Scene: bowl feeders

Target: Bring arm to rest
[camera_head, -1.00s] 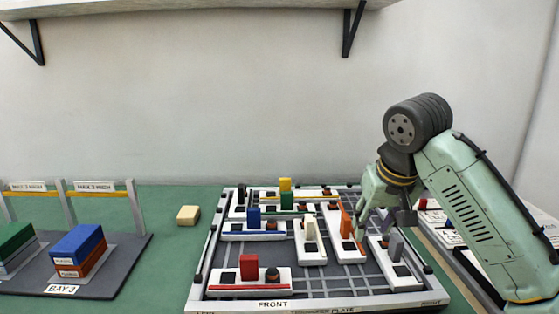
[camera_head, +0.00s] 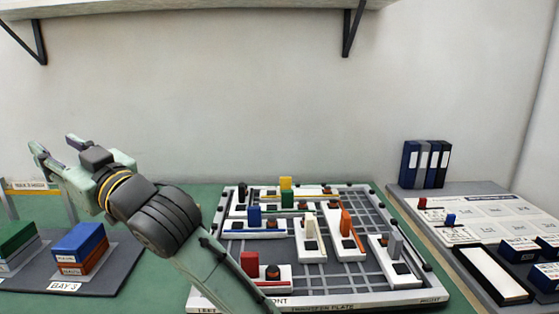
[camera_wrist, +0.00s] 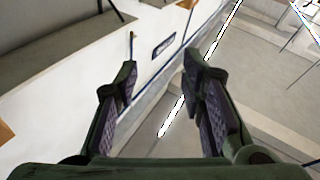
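My gripper (camera_head: 56,148) is at the left in the head view, raised above the bay stand and pointing up and to the left. In the wrist view its two fingers (camera_wrist: 160,90) stand apart with nothing between them. My arm reaches up from the bottom middle and covers part of the front left of the board. The transfer plate (camera_head: 365,298), a framed dark board with a grid, carries several white feeder blocks with coloured pegs, such as an orange one (camera_head: 346,223) and a red one (camera_head: 250,264).
Blue and red boxes (camera_head: 78,246) and a green box (camera_head: 14,240) sit on the bay base (camera_head: 125,265) at left. A right-hand table (camera_head: 440,197) holds binders (camera_head: 427,163), a sheet and an empty tray (camera_head: 490,275). A shelf (camera_head: 200,8) hangs above.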

